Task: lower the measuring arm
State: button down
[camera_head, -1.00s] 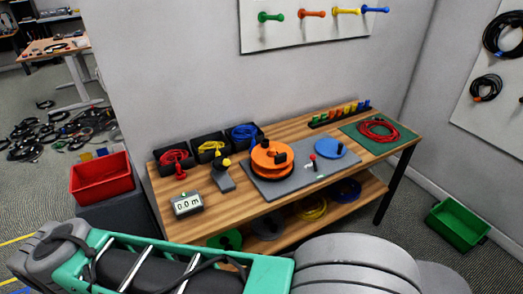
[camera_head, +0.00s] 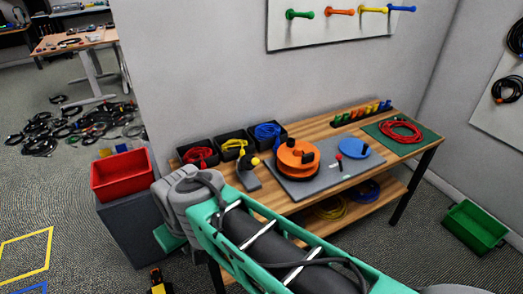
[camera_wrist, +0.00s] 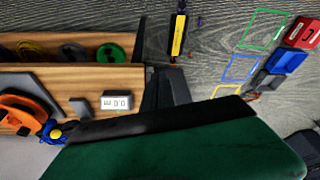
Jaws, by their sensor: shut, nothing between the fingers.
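The measuring arm (camera_head: 251,163) is a dark upright lever with a yellow ball knob, on a grey foot on the wooden bench; it looks raised. In the wrist view its yellow knob (camera_wrist: 56,134) and grey foot (camera_wrist: 82,106) show at the left. The white length display (camera_wrist: 122,102) reads 0.0 m in the wrist view; my arm hides it in the head view. My gripper (camera_wrist: 168,72) shows as dark fingers in the wrist view, shut and empty, apart from the measuring arm. In the head view its fingertips are hidden.
An orange reel (camera_head: 297,160) and a blue disc (camera_head: 357,151) sit on the grey plate (camera_head: 310,185). Black bins with red, yellow and blue cables line the bench's back. A red bin (camera_head: 121,176) stands left. A yellow-black object (camera_head: 157,281) lies on the floor.

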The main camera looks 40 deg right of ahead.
jog(key=w+d+r+m+t+p, duration=0.1)
jog(key=w+d+r+m, duration=0.1)
jog(key=w+d+r, duration=0.4)
jog(key=w+d+r+m+p, duration=0.2)
jog(key=w+d+r+m, duration=0.1)
jog(key=w+d, duration=0.65)
jog(key=s+d+m+t+p, duration=0.1)
jog(key=s+d+m, duration=0.1)
jog(key=d, duration=2.2)
jog(key=shift+s+r+m, duration=0.25)
jog(key=shift+r+m, duration=0.15)
jog(key=shift+m, duration=0.3)
jog(key=p, duration=0.2)
send_near(249, 163)
jog(key=shift+w+d+f, duration=0.7)
jog(key=shift+d+f, duration=0.2)
jog(key=shift+f, duration=0.3)
